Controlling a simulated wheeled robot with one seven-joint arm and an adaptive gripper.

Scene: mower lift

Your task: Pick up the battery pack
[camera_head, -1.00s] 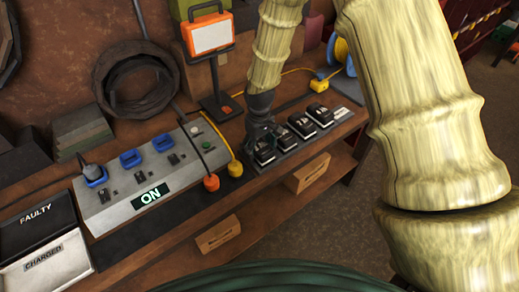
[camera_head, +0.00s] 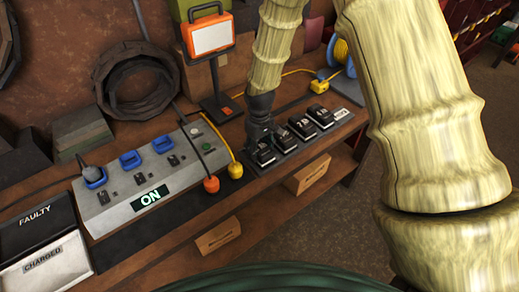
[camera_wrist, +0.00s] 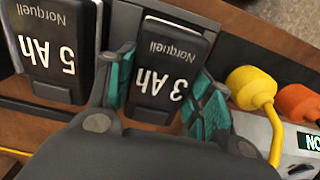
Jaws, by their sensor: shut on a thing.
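The battery pack between my fingers is black with a white top edge and reads "Norquell 3 Ah" in the wrist view (camera_wrist: 172,58). My gripper (camera_wrist: 163,93) is shut on it, with a teal-padded finger on each side. In the head view, my gripper (camera_head: 261,138) reaches down to this pack (camera_head: 265,156), at the left end of a row on the bench. A "5 Ah" pack (camera_wrist: 50,50) stands beside it, close to one finger. More packs (camera_head: 302,126) continue the row to the right. The held pack's underside is hidden, so I cannot tell whether it is clear of its base.
A grey charger box (camera_head: 135,195) with blue sockets and a lit "ON" sign lies left of the packs. Yellow (camera_head: 235,169) and orange (camera_head: 211,184) plugs hang near my gripper. "FAULTY" (camera_head: 35,222) and "CHARGED" (camera_head: 45,265) bins stand at the lower left. An orange lamp (camera_head: 209,36) stands behind.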

